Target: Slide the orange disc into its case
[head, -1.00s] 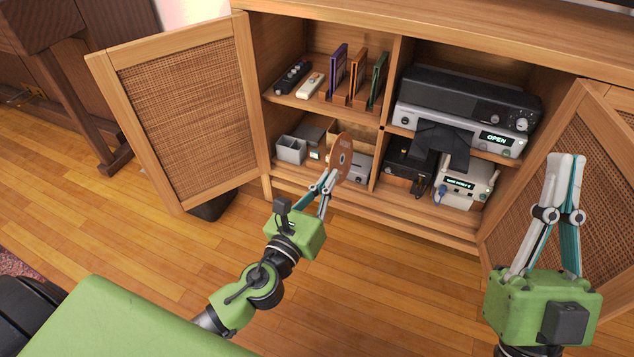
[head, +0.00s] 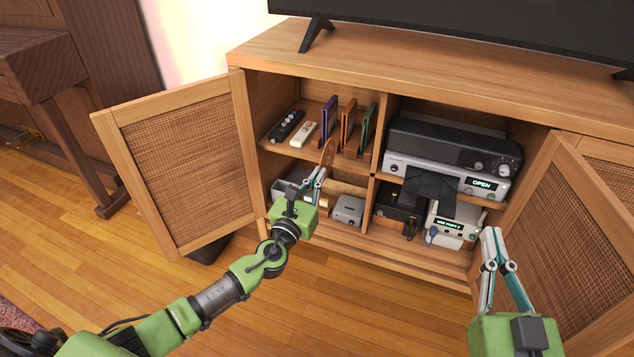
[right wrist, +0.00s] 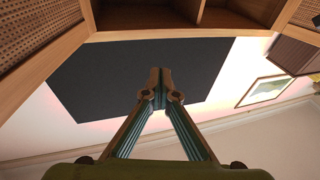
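The orange disc (head: 328,151) is held nearly upright by its lower edge in my left gripper (head: 319,174), which is shut on it. It is in front of the cabinet's left bay, near the upper shelf's front edge. The orange case (head: 348,124) stands upright on that shelf, behind and to the right of the disc, between a purple case (head: 329,117) and a green case (head: 367,130). The disc is apart from the orange case in the picture. My right gripper (head: 493,235) is shut and empty by the right door; its closed fingertips show in the right wrist view (right wrist: 160,75).
Two remotes (head: 288,126) lie left of the cases. The open left door (head: 180,150) and open right door (head: 590,220) flank the cabinet. A player showing OPEN (head: 450,175) is in the right bay. Small boxes (head: 348,210) sit on the lower shelf.

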